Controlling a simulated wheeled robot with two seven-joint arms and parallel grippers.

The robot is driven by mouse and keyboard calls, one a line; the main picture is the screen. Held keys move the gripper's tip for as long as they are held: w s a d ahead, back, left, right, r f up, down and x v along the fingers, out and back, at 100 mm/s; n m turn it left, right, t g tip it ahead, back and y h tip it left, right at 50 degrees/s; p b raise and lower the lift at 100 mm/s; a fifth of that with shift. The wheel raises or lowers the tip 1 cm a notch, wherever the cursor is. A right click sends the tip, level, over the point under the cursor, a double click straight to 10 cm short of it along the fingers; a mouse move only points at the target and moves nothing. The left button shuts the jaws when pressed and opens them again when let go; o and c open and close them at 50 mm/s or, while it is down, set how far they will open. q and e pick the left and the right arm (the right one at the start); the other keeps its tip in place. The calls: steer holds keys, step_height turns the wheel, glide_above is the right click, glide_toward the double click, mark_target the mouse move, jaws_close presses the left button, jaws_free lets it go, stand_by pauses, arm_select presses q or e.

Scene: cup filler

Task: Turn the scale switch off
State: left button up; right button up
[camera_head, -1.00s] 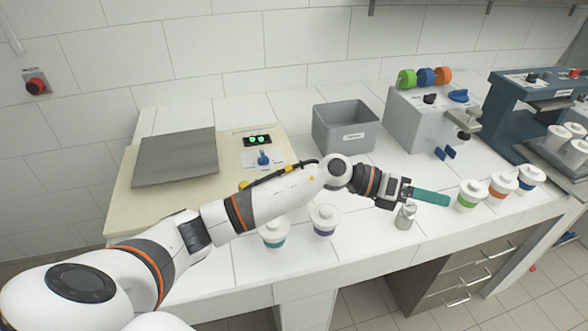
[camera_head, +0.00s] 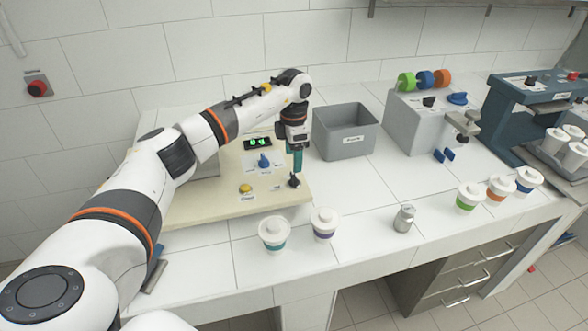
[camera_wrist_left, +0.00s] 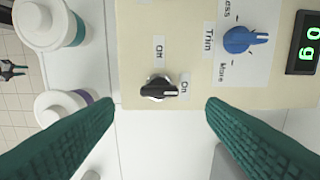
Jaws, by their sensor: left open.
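The scale (camera_head: 235,203) is a beige base with a grey plate, a lit green display (camera_head: 257,142), a blue trim knob (camera_head: 264,160) and a yellow button (camera_head: 246,188). Its black switch knob (camera_head: 294,181) sits at the front right corner. In the left wrist view the switch knob (camera_wrist_left: 160,89) has its white mark toward the "On" label, and the display (camera_wrist_left: 303,42) shows a zero reading. My right gripper does not show.
A grey bin (camera_head: 345,131) stands close to the right of my left gripper. Two lidded cups (camera_head: 274,233) (camera_head: 323,224) stand in front of the scale. A metal weight (camera_head: 404,218) and more lidded cups (camera_head: 468,197) are farther right. Open tabletop lies between.

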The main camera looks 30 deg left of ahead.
mark_target(294, 176)
arm_select(q)
step_height(294, 176, down, 6)
steer(key=shift+f+p, duration=0.25)
steer(key=shift+p, duration=0.45)
steer(key=c, duration=1)
